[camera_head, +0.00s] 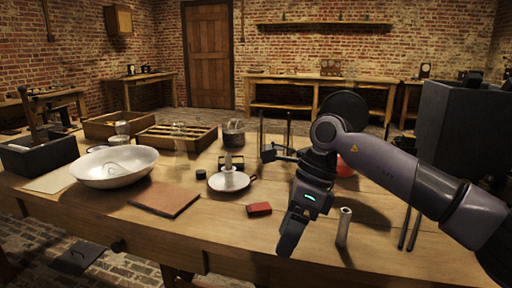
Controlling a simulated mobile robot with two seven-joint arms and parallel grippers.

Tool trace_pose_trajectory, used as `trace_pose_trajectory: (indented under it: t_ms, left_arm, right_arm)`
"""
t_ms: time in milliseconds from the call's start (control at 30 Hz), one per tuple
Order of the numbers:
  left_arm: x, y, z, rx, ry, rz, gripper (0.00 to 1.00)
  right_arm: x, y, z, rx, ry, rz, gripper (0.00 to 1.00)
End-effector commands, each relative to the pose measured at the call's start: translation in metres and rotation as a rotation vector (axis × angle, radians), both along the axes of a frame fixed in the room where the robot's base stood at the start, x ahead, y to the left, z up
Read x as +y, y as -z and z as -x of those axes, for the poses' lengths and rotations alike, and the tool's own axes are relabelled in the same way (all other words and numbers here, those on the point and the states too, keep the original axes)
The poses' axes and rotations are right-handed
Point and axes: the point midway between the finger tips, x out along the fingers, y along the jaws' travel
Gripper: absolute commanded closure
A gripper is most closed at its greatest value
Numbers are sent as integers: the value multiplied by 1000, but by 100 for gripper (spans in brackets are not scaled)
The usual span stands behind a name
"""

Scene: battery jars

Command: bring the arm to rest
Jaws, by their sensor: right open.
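My right arm comes in from the right, and its gripper (291,236) points down over the front of the wooden table (225,240). The jaws are open with nothing seen between them. A small metallic cylinder (343,227) stands upright just right of the gripper, apart from it in the picture. A small red box (259,209) lies to the gripper's left. Part of a red round thing (345,168) shows behind my arm, mostly hidden. My left gripper is not in view.
A white bowl (112,180), brown book (165,198), candle in a dish (231,179), metal pot (233,135) and slatted wooden tray (205,142) fill the left and back. A dark box (463,125) stands at the right. The table's front middle is mostly clear.

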Motion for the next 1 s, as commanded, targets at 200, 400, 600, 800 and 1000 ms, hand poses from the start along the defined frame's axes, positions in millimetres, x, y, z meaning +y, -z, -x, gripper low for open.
trace_pose_trajectory:
  t_ms: [200, 400, 600, 800, 1000]
  left_arm:
    - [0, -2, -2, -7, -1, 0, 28]
    - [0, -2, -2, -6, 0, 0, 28]
    - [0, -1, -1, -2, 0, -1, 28]
    - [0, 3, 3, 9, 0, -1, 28]
    - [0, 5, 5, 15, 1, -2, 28]
  right_arm:
    - [81, 35, 49, 226, 49, -427, 35]
    - [126, 29, 81, 487, 214, -810, 35]
    - [134, 15, 86, 781, 474, -1143, 35]
    - [110, 17, 70, 1068, 795, -1395, 35]
    - [70, 46, 54, 1335, 1143, -1565, 35]
